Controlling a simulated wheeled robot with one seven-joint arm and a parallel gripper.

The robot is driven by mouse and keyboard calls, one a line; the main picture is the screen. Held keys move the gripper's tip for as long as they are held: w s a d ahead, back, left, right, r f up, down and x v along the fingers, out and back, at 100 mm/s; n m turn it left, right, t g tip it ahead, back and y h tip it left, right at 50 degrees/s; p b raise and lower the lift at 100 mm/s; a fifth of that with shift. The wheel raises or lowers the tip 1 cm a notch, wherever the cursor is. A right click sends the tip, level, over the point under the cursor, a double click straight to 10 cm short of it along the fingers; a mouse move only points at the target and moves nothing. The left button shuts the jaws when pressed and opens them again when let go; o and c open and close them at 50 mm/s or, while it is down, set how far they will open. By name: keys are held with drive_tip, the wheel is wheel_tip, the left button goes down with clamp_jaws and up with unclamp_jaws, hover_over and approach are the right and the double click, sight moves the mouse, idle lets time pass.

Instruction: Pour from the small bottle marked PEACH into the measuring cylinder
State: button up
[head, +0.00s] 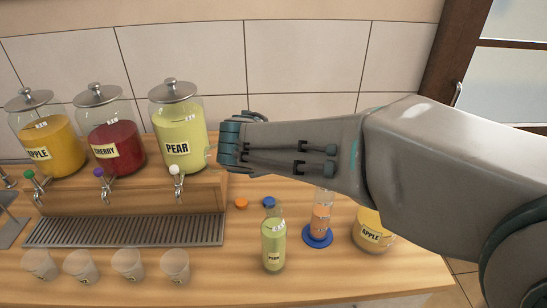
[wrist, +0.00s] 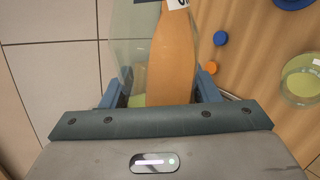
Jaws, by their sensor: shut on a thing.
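My gripper (head: 236,140) is in front of the pear dispenser's right side, above the counter. In the wrist view my gripper (wrist: 158,88) is shut on a clear bottle (wrist: 140,55) of orange liquid, one finger on each side. The liquid lies along the bottle's right side, with clear glass at left. Its label is cut off at the top edge and I cannot read it; my gripper hides the bottle in the head view. The measuring cylinder (head: 321,216) stands upright on its blue base on the counter, with orange liquid inside. The base also shows in the wrist view (wrist: 293,3).
A small PEAR bottle (head: 273,246) stands left of the cylinder, near an orange cap (head: 241,203) and blue cap (head: 269,201). An APPLE container (head: 371,234) is partly behind my arm. Several cups (head: 128,264) stand before the drip tray (head: 125,232) and dispensers.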

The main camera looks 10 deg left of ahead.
drive_tip(key=shift+r, duration=0.1)
idle(0.3)
drive_tip(key=shift+a+r+m+g+y+p, duration=0.25)
drive_tip(key=shift+r+m+y+p, duration=0.25)
drive_tip(key=shift+r+y, duration=0.3)
drive_tip(key=shift+r, duration=0.15)
drive_tip(key=shift+r, duration=0.25)
drive_tip(key=shift+r, duration=0.3)
idle(1.7)
drive_tip(key=shift+f+b, duration=0.75)
drive_tip(key=shift+b, duration=0.15)
drive_tip(key=shift+r, duration=0.15)
